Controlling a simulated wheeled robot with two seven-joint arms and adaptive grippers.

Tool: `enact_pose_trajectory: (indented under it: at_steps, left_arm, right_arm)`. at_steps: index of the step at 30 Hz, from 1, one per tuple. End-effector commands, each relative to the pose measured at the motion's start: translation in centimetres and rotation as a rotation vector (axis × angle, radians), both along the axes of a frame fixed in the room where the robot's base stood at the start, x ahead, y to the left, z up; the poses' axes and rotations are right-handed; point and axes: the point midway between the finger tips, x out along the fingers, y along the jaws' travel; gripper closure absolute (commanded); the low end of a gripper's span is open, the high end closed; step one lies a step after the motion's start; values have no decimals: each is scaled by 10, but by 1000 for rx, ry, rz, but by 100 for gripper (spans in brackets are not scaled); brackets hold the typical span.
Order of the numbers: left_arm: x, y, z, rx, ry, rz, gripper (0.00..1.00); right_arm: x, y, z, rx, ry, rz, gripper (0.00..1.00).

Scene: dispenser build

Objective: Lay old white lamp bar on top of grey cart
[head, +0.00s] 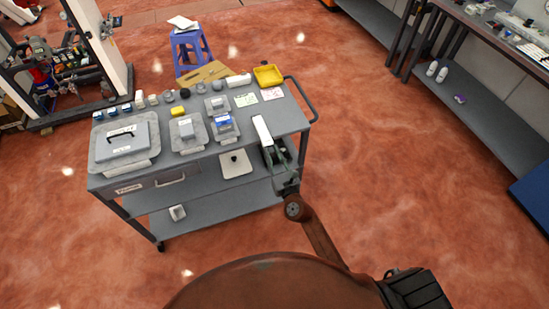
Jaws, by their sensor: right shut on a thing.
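The grey cart (265,107) stands left of centre, with a flat top and a lower shelf. My right gripper (269,147) is at the cart's right front part. It is shut on a white bar (262,130), which looks like the old white lamp bar. The bar lies lengthwise away from me over the right part of the cart top. I cannot tell whether it touches the top. The gripper hides its near end. My left gripper is not in view.
A grey case on a tray (100,158), small boxes, a yellow tray (267,75) and a short white block (238,80) occupy the cart top. Bare top shows around the bar. A blue stool (188,48) stands behind; a workbench (480,95) stands right.

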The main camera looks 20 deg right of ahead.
Motion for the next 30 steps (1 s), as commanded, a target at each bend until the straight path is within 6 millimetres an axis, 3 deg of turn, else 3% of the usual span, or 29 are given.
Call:
enact_pose_trajectory:
  at_steps: [18,30]
  left_arm:
    - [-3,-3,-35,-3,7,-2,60]
    - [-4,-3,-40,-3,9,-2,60]
  right_arm:
    - [51,2,-27,0,-2,1,100]
    - [60,2,-31,2,-2,0,100]
